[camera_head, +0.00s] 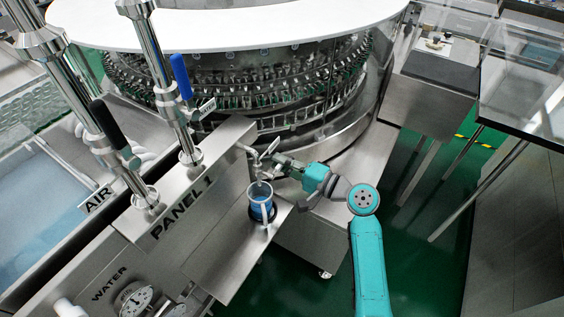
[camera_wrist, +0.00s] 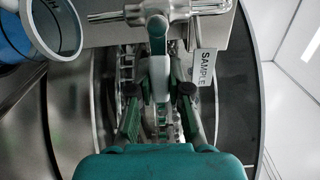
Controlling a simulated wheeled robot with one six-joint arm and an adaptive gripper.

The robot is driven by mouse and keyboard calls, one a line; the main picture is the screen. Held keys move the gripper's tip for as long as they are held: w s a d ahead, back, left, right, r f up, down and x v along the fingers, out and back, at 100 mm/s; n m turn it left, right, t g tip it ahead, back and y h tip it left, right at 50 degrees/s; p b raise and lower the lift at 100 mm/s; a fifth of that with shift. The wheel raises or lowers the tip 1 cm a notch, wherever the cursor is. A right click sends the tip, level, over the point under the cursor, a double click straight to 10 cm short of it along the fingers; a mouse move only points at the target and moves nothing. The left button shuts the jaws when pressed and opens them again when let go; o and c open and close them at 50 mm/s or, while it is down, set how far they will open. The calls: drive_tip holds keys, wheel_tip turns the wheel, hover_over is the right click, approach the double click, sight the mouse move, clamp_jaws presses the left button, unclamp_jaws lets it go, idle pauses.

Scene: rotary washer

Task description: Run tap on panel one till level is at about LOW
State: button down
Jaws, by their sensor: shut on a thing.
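Panel one (camera_head: 190,195) is a steel box lettered "PANEL 1". Its small metal tap (camera_head: 254,153) sticks out at the right end, and its body also shows at the top of the wrist view (camera_wrist: 185,10). My gripper (camera_head: 282,163) is shut on the tap's lever (camera_wrist: 158,78), which lies between the fingers in the wrist view. A clear jug (camera_head: 260,203) with blue in it stands upright below the tap on a steel shelf. Part of the jug shows at the wrist view's top left (camera_wrist: 55,25). I cannot read its level marks or make out a water stream.
A "SAMPLE" tag (camera_wrist: 204,68) hangs beside the tap. A blue-handled valve (camera_head: 181,77) and a black-handled valve (camera_head: 112,130) stand on pipes at left. The rotary washer (camera_head: 240,90) is behind the tap. A steel table (camera_head: 432,95) stands at right; green floor lies between.

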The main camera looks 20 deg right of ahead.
drive_tip(key=f+m, duration=0.1)
drive_tip(key=m, duration=0.2)
drive_tip(key=shift+s+a+f, duration=0.1)
drive_tip(key=shift+f, duration=0.25)
drive_tip(key=shift+s+a+f+m, duration=0.15)
drive_tip(key=shift+f+m, duration=0.2)
drive_tip(key=shift+m, duration=0.6)
drive_tip(key=shift+s+a+f+m, duration=0.15)
drive_tip(key=shift+f+m, duration=0.2)
drive_tip(key=shift+m, duration=0.6)
drive_tip(key=c, duration=1.1)
unclamp_jaws()
drive_tip(key=v, duration=1.2)
